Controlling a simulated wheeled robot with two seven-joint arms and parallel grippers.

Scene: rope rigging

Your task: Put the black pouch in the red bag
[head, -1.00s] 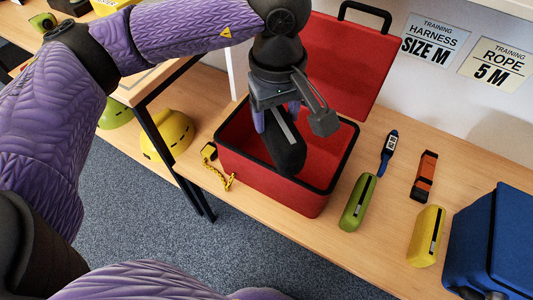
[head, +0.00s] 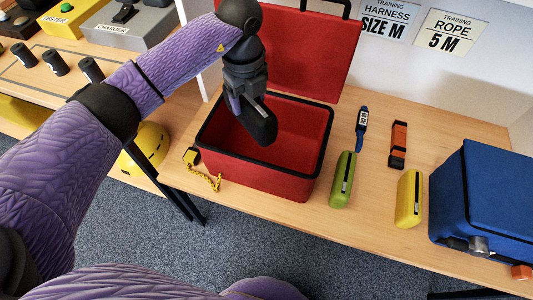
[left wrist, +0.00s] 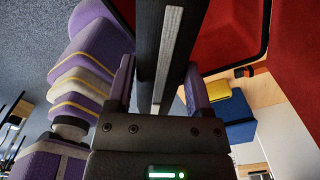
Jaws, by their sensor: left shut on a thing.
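The red bag (head: 255,181) stands open on the bench with its lid tilted back against the wall. My left gripper (head: 240,108) is over the left part of the bag's opening, shut on the black pouch (head: 262,128). The pouch is dark and long with a grey strip, tilted downward within the outline of the opening. Whether it touches the inside of the bag cannot be told. In the left wrist view the pouch (left wrist: 153,60) lies between the two purple fingers, and the red bag (left wrist: 214,35) shows behind it. My right gripper is not in view.
A green pouch (head: 341,182), a yellow pouch (head: 409,200), a blue tag (head: 361,128) and an orange-black item (head: 398,143) lie right of the bag. A blue box (head: 500,200) stands far right. A yellow cord (head: 208,178) lies left of the bag.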

